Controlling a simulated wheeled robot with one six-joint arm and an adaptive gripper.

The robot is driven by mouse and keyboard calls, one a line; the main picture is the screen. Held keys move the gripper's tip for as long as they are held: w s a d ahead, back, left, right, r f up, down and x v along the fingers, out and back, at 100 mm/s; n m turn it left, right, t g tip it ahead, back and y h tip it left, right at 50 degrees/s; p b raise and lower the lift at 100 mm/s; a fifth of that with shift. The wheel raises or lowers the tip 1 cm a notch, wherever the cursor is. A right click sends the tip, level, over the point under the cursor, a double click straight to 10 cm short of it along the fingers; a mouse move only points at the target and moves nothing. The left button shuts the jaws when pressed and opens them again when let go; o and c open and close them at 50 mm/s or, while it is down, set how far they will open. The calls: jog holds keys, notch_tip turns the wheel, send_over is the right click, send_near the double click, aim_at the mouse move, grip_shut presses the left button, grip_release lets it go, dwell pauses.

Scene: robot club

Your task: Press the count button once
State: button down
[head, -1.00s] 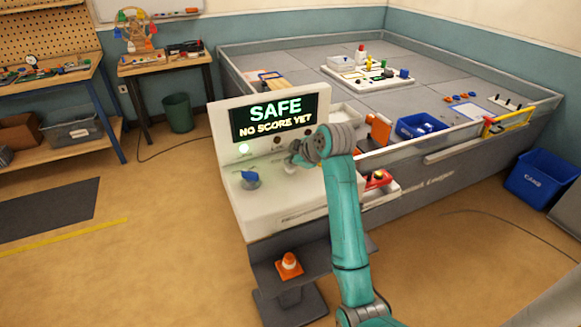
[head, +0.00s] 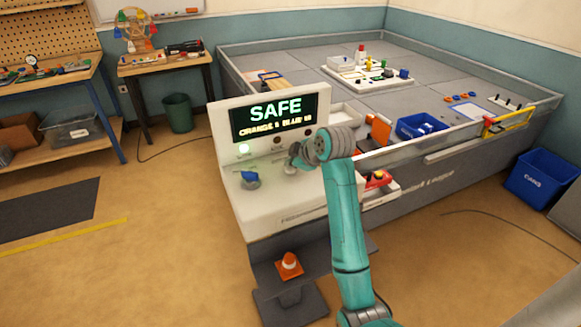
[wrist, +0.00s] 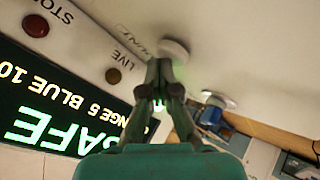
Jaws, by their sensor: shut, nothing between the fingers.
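The count button is a pale round cap (wrist: 176,50) on the white console in the wrist view, beside a partly hidden label. My gripper (wrist: 161,72) is shut and empty, its fingertips at the button's near edge in the picture. I cannot tell whether they touch it or whether it is pressed in. The console's screen (head: 275,117) reads SAFE above a line that reads ORANGE 5 BLUE 10 in the wrist view.
A blue knob (head: 249,180) stands on the console left of my gripper. A green lamp (head: 244,148) is lit below the screen; the LIVE lamp (wrist: 113,75) looks dark. A walled field table (head: 440,160) lies behind and right. An orange cone (head: 289,265) sits on the lower shelf.

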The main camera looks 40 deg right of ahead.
jog(key=shift+r, duration=0.9)
jog(key=shift+r, duration=2.5)
